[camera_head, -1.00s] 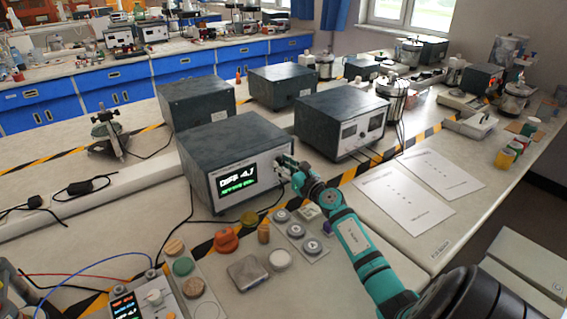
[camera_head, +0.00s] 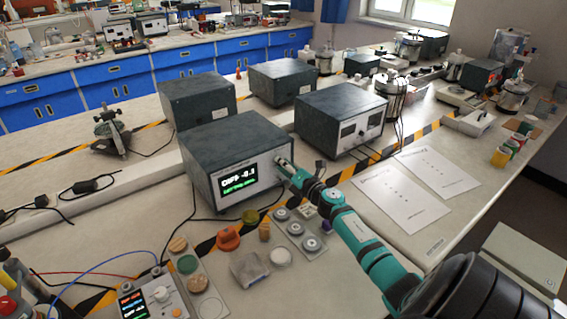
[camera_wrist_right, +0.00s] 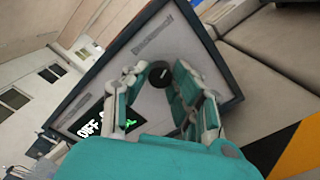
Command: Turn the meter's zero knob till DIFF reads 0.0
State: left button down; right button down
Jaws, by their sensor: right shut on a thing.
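The meter (camera_head: 228,142) is a dark box with a pale front panel, standing on the bench. Its screen (camera_head: 235,181) shows DIFF with a small negative number, perhaps -0.3, though the last digit is blurred. A green line of text is below it. My right gripper (camera_head: 283,168) is at the panel, right of the screen. In the right wrist view the black round zero knob (camera_wrist_right: 160,73) sits between the fingertips of my right gripper (camera_wrist_right: 157,82), which is shut on it. The gripper hides the knob in the head view. My left gripper is not in view.
A second box with two displays (camera_head: 340,117) stands close to the right of the meter. In front are a plate with round grey pieces (camera_head: 302,235), an orange piece (camera_head: 228,239) and a small control unit (camera_head: 152,298). Paper sheets (camera_head: 400,203) lie to the right.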

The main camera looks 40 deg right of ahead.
jog(key=m+p, duration=0.1)
jog(key=m, duration=0.4)
jog(key=shift+m, duration=0.4)
jog(key=shift+f, duration=0.1)
dwell(0.3)
jog(key=c, duration=1.1)
grip_release()
jog(key=shift+s, duration=0.1)
jog(key=s, duration=0.8)
jog(key=s+a, duration=0.1)
jog(key=s, duration=0.3)
jog(key=shift+a+p, duration=0.1)
jog(key=shift+p, duration=0.2)
jog(key=shift+w, duration=0.1)
